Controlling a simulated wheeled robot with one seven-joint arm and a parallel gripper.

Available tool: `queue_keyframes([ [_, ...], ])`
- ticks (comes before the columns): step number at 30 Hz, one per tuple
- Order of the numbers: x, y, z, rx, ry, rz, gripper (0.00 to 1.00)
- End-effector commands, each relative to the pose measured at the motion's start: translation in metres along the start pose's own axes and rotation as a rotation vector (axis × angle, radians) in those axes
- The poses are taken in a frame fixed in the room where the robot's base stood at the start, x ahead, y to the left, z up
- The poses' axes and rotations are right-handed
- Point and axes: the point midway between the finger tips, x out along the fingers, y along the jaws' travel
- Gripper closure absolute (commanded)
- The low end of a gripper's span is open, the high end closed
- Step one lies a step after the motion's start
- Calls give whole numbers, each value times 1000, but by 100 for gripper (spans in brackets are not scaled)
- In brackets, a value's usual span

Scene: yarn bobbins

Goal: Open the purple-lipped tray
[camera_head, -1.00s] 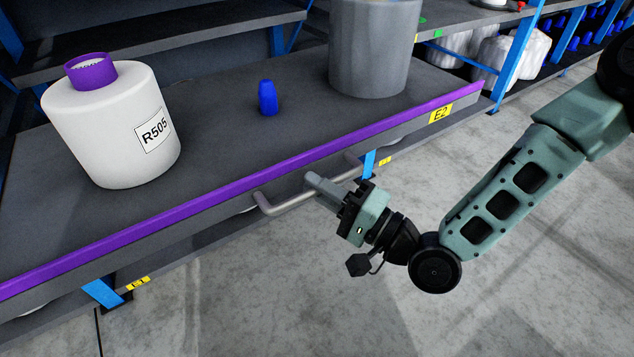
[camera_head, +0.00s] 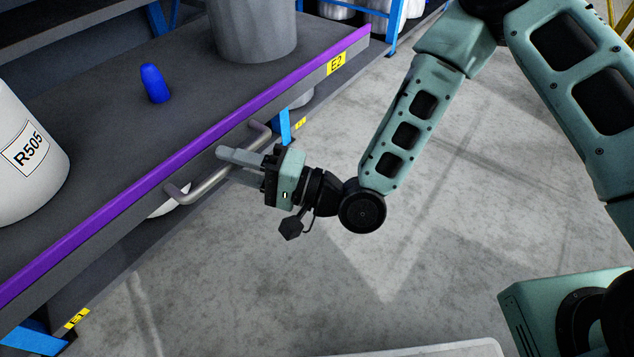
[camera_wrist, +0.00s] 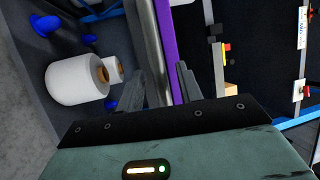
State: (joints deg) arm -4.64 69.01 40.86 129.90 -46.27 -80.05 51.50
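The tray is a dark grey shelf-like surface (camera_head: 105,112) with a purple lip (camera_head: 190,150) and a yellow E2 label (camera_head: 336,64) on its front. A grey bar handle (camera_head: 203,189) stands out from that front, below the lip. My gripper (camera_head: 228,160) is at the middle of the handle, its fingers pointing toward the tray front. In the wrist view the fingers (camera_wrist: 158,85) are apart, with the purple lip (camera_wrist: 166,40) and a grey bar seen beyond the gap. I cannot tell whether the handle lies between the fingers or touches them.
On the tray are a white R505 bobbin (camera_head: 25,160), a small blue cone (camera_head: 155,83) and a large grey cylinder (camera_head: 254,25). A blue rack post (camera_head: 284,126) stands below the tray. The concrete floor (camera_head: 390,270) in front is clear.

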Motion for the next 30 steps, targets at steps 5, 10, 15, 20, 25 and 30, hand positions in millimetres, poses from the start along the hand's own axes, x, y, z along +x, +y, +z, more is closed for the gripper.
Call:
queue_keyframes([
  [5, -30, 0, 0, 5, 3, 4, 64],
  [10, -71, 0, -1, 5, 4, 5, 64],
  [15, -111, 0, -1, 5, 5, 4, 64],
  [20, -142, 0, 0, 4, 5, 2, 64],
  [25, -162, 0, -1, 2, 4, 2, 64],
  [30, -168, 0, 0, 2, 2, 0, 64],
])
